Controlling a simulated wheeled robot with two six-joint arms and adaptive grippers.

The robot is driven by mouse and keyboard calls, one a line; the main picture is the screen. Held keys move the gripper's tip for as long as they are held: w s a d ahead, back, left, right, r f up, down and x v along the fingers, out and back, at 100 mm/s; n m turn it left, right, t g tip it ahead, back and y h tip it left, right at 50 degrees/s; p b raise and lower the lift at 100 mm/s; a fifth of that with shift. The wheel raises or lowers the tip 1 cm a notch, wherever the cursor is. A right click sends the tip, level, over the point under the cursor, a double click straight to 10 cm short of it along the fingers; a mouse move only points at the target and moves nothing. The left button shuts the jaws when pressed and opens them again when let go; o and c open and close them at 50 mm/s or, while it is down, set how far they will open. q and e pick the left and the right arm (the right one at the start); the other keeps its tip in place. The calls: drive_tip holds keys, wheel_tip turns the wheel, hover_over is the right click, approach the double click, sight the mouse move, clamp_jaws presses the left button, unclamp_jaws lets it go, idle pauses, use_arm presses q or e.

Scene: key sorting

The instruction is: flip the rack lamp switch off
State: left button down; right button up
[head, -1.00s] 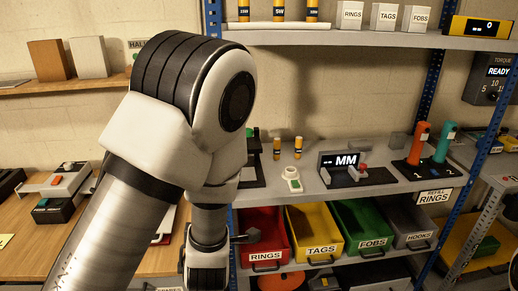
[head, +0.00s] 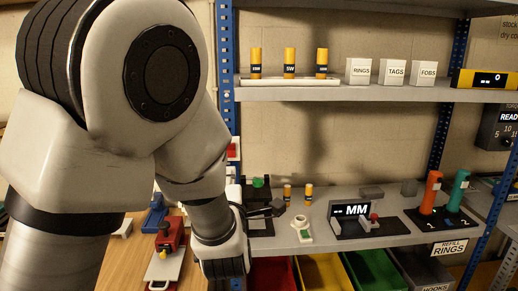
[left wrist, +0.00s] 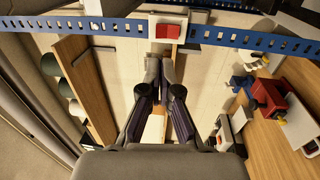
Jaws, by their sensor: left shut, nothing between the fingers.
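The lamp switch is a red rocker in a white plate (head: 234,148) on the blue rack post, partly covered by my left arm in the head view. It also shows in the left wrist view (left wrist: 168,31) at the top centre, straight beyond the fingertips. My left gripper (head: 274,209) is at the left end of the work shelf, below the switch in the head view. In the left wrist view its fingers (left wrist: 161,68) are together and empty, apart from the switch. My right gripper is not in view.
The blue rack post (head: 225,65) rises beside my left arm. The upper shelf (head: 350,95) holds batteries and white boxes. The work shelf (head: 345,242) holds small yellow batteries, a display and coloured tools. A red device (head: 170,238) stands on the wooden bench.

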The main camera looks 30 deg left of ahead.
sight(232, 148)
use_arm(q)
drive_tip(key=p+x, duration=0.4)
drive_tip(key=x, duration=0.7)
drive_tip(key=shift+f, duration=0.15)
